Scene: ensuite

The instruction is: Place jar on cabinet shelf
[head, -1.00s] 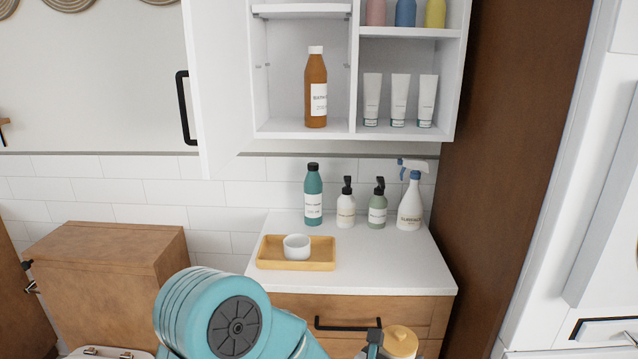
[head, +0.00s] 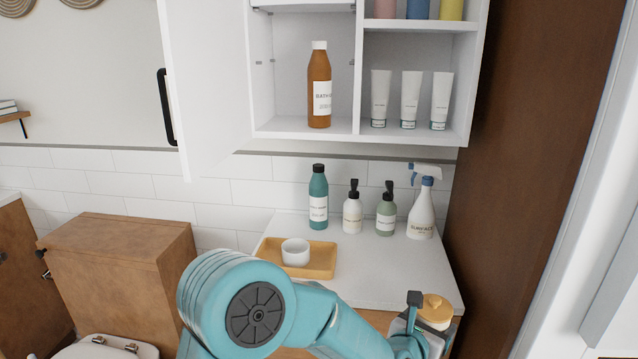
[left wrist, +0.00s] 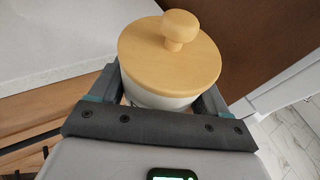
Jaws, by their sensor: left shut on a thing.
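The jar (head: 436,311) is white with a round wooden lid and knob; it also shows large in the left wrist view (left wrist: 168,62). My left gripper (head: 423,325) is shut on the jar, with a finger on each side of its body below the lid. It holds the jar upright at the front right corner of the counter. The wall cabinet (head: 455,140) is open, its white door (head: 205,90) swung to the left. Its lower left shelf (head: 280,127) holds an amber bottle (head: 319,85), with bare space left of the bottle. My right gripper is out of view.
White tubes (head: 410,98) fill the lower right compartment. On the counter (head: 380,275) stand a teal bottle (head: 318,198), two pump bottles, a spray bottle (head: 421,208) and a wooden tray (head: 318,262) with a white cup. A tall brown panel (head: 530,130) bounds the right side.

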